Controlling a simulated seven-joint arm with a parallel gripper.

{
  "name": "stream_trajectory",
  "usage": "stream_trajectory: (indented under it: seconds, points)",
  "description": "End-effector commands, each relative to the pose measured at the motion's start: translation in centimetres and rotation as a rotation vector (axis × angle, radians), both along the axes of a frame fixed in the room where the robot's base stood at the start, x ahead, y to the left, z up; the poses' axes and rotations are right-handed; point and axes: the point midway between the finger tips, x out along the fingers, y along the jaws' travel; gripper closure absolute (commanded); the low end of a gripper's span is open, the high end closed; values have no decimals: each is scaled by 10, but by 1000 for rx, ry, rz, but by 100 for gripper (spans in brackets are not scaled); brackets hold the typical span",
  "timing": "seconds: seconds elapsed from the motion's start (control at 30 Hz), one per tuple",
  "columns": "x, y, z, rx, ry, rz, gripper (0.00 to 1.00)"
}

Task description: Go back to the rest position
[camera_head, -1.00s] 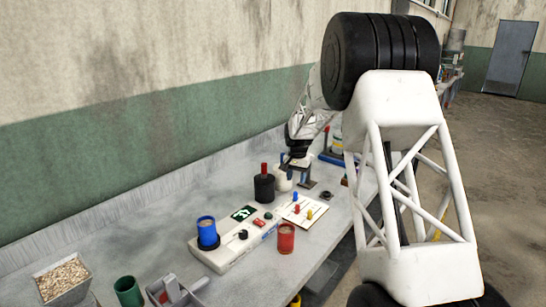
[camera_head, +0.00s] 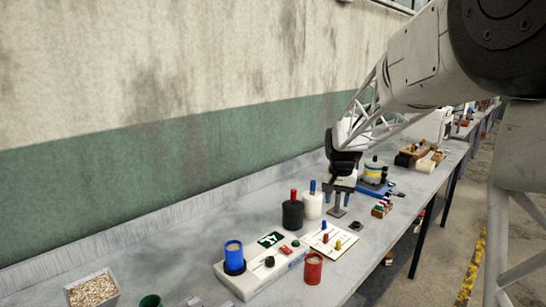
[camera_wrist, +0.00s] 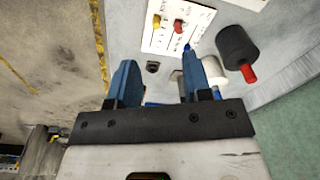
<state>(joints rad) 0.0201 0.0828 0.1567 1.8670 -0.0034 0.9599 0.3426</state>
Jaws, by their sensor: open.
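My gripper (camera_head: 337,197) is in the middle right of the head view, above the workbench (camera_head: 200,235), at a small grey stand (camera_head: 337,211). I cannot tell whether it touches the stand. In the wrist view my gripper (camera_wrist: 157,65) shows two blue fingers spread wide apart with nothing held between them. A white jar with a blue knob (camera_head: 313,206) and a black jar with a red knob (camera_head: 292,214) stand to its left. In the wrist view the white jar (camera_wrist: 214,70) is partly hidden behind the right finger.
A white peg board (camera_head: 325,234) and a red cup (camera_head: 313,268) lie nearer the front edge. A blue cup (camera_head: 233,252) stands on a white panel (camera_head: 248,283). A grain tray (camera_head: 92,291) is at far left. A blue-based device (camera_head: 373,174) stands right of my gripper.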

Motion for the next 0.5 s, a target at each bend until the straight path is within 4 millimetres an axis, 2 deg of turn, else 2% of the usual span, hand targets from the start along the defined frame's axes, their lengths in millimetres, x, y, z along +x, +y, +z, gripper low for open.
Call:
stream_trajectory:
  seconds: [0.03,0.2,0.5]
  points:
    - [-14,1,7,-1,-6,9,55]
    - [-54,2,23,-4,-20,41,55]
    - [-126,4,44,-11,-47,95,55]
